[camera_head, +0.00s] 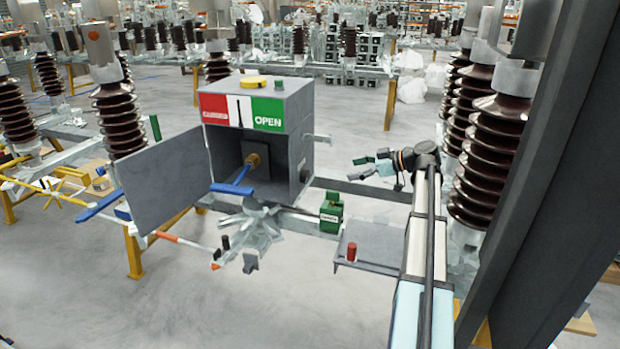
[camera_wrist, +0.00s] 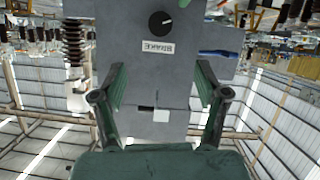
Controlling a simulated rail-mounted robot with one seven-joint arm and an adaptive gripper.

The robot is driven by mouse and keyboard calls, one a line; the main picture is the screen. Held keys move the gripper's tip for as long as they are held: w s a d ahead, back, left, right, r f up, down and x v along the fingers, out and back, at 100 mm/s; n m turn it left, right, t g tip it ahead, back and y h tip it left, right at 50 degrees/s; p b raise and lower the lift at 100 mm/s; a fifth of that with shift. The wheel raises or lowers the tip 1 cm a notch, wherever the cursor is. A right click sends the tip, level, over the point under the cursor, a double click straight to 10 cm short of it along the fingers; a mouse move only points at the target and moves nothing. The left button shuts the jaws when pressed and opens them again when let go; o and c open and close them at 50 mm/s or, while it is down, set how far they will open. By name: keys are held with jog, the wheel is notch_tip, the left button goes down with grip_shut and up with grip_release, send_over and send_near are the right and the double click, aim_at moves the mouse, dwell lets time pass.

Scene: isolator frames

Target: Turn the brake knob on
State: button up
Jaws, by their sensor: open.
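The brake knob (camera_wrist: 160,23) is a round black knob with a small white mark that points to the right in the wrist view. It sits on the grey face of a box, with an upside-down BRAKE label (camera_wrist: 158,47) just below it in the picture. My gripper (camera_wrist: 161,80) is open and empty; its two green fingers lie apart below the label in the picture, not touching the knob. In the head view, my gripper (camera_head: 372,162) is to the right of the grey cabinet (camera_head: 302,150), apart from it.
The cabinet's door (camera_head: 163,183) hangs open on the left, with a blue handle (camera_head: 236,178) inside. A red and green CLOSED/OPEN sign (camera_head: 241,112) is on top. A small green box (camera_head: 331,212) stands below my gripper. Ribbed insulators (camera_head: 493,130) rise close to my arm's right.

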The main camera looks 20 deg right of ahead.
aim_at(308, 177)
jog(key=p+x, duration=0.4)
jog(key=x, duration=1.3)
jog(key=shift+s, duration=0.1)
jog(key=c, duration=1.2)
